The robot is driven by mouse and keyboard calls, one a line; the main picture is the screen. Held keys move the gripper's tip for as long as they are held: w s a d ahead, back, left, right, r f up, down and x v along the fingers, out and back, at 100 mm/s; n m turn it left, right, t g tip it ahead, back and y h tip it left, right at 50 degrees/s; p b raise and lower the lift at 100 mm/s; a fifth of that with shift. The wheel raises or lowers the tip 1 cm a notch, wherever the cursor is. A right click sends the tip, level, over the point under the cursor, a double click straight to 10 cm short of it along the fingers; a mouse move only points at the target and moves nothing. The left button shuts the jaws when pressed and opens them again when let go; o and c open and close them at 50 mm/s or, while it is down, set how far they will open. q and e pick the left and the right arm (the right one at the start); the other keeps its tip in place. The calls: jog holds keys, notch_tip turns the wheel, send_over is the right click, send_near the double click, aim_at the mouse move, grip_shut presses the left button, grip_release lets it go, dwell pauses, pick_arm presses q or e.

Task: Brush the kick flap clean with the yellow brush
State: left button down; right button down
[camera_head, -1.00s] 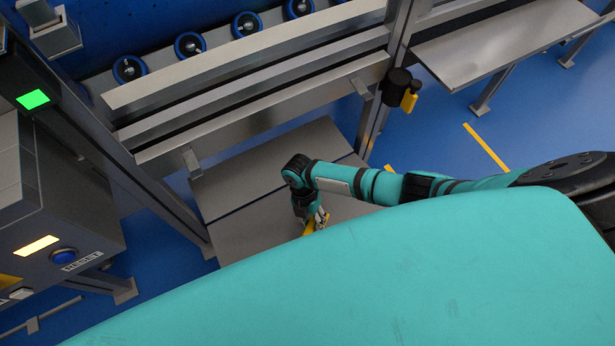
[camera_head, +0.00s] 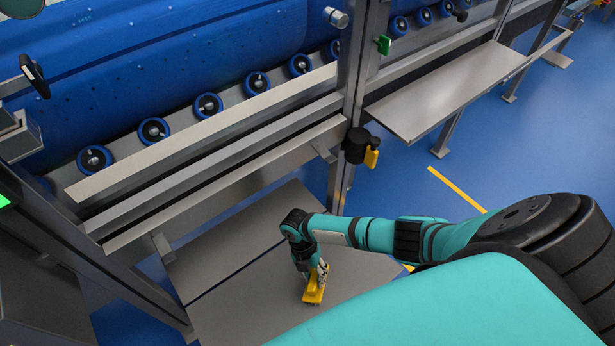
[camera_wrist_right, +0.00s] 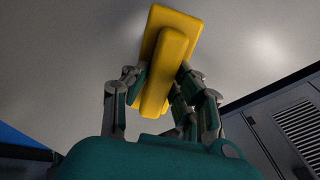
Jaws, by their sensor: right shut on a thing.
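The yellow brush (camera_head: 314,290) is in my right gripper (camera_head: 317,270), which points down over the kick flap. In the right wrist view the brush (camera_wrist_right: 165,55) sits between the fingers of the gripper (camera_wrist_right: 160,95), its handle gripped and its yellow block beyond. The kick flap seems to be the low grey panel (camera_head: 250,305) under the machine frame, and it fills the back of the right wrist view (camera_wrist_right: 60,60). The brush is at or just above this panel; I cannot tell if the bristles touch. Dirt on the panel is not clear. My left gripper is out of view.
A second grey panel (camera_head: 240,235) lies behind a narrow gap. Above it run steel rails (camera_head: 225,165) and blue rollers (camera_head: 208,105). A post with a black holder (camera_head: 356,145) stands beyond my arm. Blue floor lies open at right (camera_head: 520,150).

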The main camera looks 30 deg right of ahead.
jog(key=shift+w+d, duration=0.1)
jog(key=shift+d, duration=1.05)
jog(key=shift+w+d+r, duration=0.15)
jog(key=shift+d, duration=0.5)
